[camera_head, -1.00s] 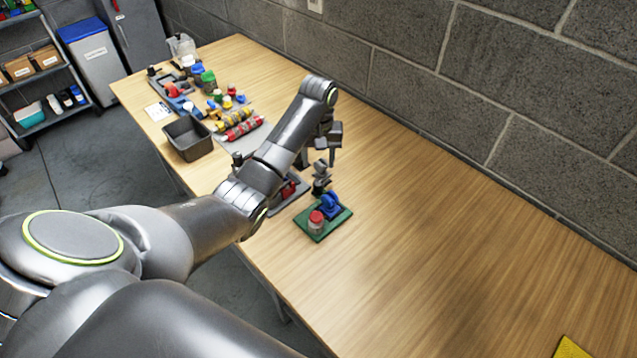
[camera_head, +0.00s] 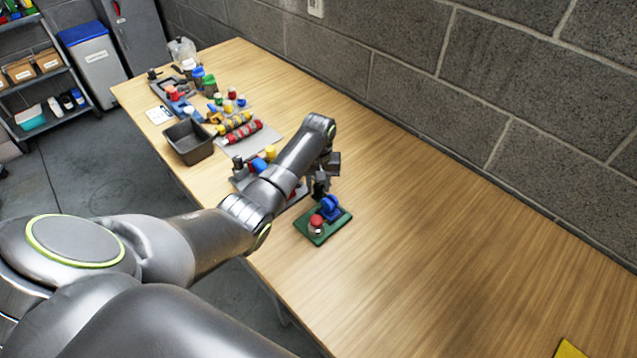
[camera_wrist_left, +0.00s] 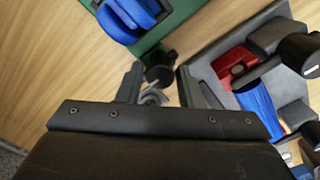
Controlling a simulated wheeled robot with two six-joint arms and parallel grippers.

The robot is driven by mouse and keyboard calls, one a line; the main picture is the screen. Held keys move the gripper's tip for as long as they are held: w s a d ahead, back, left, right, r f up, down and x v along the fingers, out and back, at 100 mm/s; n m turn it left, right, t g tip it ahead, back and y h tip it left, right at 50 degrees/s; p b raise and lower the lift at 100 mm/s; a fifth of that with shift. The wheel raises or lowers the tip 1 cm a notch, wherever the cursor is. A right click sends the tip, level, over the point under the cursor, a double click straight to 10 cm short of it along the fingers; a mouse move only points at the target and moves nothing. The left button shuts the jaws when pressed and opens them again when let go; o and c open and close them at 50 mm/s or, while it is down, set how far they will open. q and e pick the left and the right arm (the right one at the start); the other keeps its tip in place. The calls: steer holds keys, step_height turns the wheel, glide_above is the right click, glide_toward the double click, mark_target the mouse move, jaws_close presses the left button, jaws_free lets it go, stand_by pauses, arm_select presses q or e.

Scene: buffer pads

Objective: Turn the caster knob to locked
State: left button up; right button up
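A green plate (camera_head: 337,229) lies on the table and carries a blue part (camera_head: 330,208) and a red-topped knob (camera_head: 316,221). In the left wrist view, the blue part (camera_wrist_left: 127,17) and part of the green plate (camera_wrist_left: 178,14) show at the top. A dark round knob (camera_wrist_left: 158,76) with a pale line sits just off the plate's edge, between my fingertips. I cannot tell for sure that it is the caster knob. My left gripper (camera_head: 319,191), also in the wrist view (camera_wrist_left: 160,84), is open, its fingers either side of this knob. Contact is unclear.
A grey fixture (camera_wrist_left: 217,55) with red and blue parts stands close beside my left gripper. A dark bin (camera_head: 189,142) and several coloured parts lie farther back left. The table's right half is mostly clear; a yellow item (camera_head: 570,349) is at the front edge.

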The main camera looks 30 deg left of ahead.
arm_select(q)
steer(key=c, duration=0.6)
steer(key=shift+r+m+p, duration=0.25)
steer(key=shift+m+p, duration=0.9)
steer(key=shift+m, duration=0.25)
steer(key=m+p, duration=0.2)
steer(key=m, duration=0.2)
steer(key=shift+m, duration=0.3)
steer(key=m+p, duration=0.1)
steer(key=m, duration=0.4)
steer(key=shift+w+f+p, duration=0.1)
steer(key=shift+p, duration=0.25)
steer(key=m, duration=0.5)
steer(key=shift+p, duration=0.35)
steer(key=shift+m, duration=0.4)
steer(key=o, duration=1)
steer(key=shift+f, duration=0.1)
